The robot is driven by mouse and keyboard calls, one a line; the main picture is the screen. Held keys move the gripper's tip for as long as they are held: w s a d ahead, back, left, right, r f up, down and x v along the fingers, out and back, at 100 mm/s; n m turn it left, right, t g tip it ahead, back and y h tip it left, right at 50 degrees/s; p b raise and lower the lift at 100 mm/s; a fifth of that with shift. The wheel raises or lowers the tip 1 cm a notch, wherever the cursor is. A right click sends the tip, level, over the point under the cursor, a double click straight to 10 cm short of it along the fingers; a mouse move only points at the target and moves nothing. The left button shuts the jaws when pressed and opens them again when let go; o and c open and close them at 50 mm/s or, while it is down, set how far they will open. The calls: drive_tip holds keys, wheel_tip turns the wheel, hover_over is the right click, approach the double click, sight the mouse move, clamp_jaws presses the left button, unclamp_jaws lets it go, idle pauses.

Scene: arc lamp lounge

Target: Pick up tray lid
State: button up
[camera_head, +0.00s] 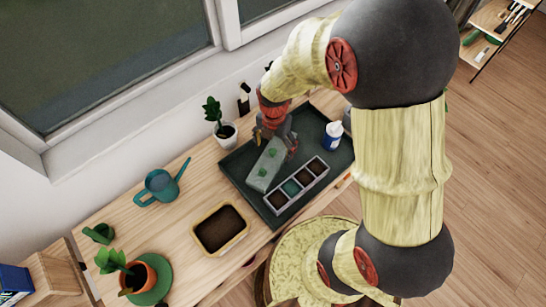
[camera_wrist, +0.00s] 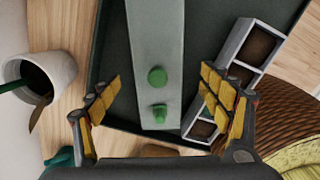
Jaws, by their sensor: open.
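The tray lid (camera_head: 264,168) is a long, pale grey-green, translucent piece with two green knobs on top. It lies on the dark tray (camera_head: 236,173), beside a grey seedling tray (camera_head: 274,203) with dark-filled cells. My gripper (camera_head: 274,140) is over the lid's far end. In the wrist view the lid (camera_wrist: 153,35) runs up between the fingers, with its two green knobs near the fingertips. My gripper (camera_wrist: 160,84) is open, with one yellow-padded finger on each side of the lid and nothing held. The right finger partly covers the seedling tray (camera_wrist: 238,46). Whether the fingers touch the lid is unclear.
A white pot with a plant (camera_head: 226,135) stands behind the tray's left corner. A white and blue bottle (camera_head: 333,134) stands on the tray's right. A soil-filled box (camera_head: 198,229) and teal watering can (camera_head: 160,186) are to the left, with bare wood between.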

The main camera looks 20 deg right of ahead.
sight(273, 157)
wheel_tip(273, 157, down, 6)
drive_tip(key=shift+a+f+b, duration=0.15)
drive_tip(key=shift+f+b, duration=0.1)
drive_tip(key=shift+b, duration=0.9)
drive_tip(key=shift+r, duration=0.1)
drive_tip(key=shift+c, duration=1)
drive_tip(key=c, duration=1.1)
